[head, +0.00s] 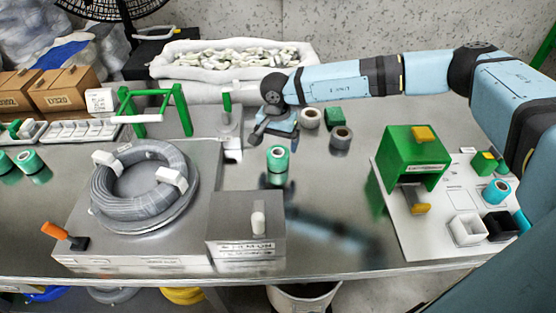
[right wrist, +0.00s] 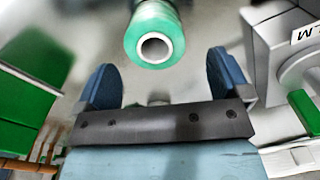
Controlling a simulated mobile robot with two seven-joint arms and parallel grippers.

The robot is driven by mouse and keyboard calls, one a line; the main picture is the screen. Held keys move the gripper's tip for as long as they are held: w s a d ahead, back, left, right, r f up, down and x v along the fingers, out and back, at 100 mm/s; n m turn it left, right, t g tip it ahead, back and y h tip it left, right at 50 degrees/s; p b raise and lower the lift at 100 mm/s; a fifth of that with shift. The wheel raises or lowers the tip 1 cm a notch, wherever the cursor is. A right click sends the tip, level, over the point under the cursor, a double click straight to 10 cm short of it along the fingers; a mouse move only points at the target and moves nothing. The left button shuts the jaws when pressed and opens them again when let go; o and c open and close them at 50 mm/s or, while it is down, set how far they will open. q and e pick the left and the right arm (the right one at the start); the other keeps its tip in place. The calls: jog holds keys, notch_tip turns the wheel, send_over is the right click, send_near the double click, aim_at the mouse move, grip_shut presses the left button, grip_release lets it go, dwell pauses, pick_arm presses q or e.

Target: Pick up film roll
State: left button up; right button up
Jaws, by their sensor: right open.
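A green film roll (head: 278,158) with a pale core stands upright on the steel table, left of the middle. My right gripper (head: 275,138) is just behind and above it, reaching in from the right. In the right wrist view the roll (right wrist: 155,35) lies ahead of the two blue fingers, near the middle of their gap. My right gripper (right wrist: 163,85) is open and empty, and the roll appears apart from the fingertips. My left gripper is not in view.
A grey cable coil (head: 145,190) and a metal box (head: 245,235) are at left. A green press (head: 412,158) stands on a white board at right. The table front centre is clear.

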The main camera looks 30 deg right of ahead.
aim_at(278, 158)
jog(key=f, duration=0.4)
jog(key=s+f+b, duration=0.1)
jog(key=f, duration=0.1)
jog(key=shift+a+f, duration=0.1)
jog(key=shift+f, duration=0.2)
jog(key=c, duration=1.1)
jog(key=shift+w+r, duration=0.1)
jog(key=shift+r, duration=0.05)
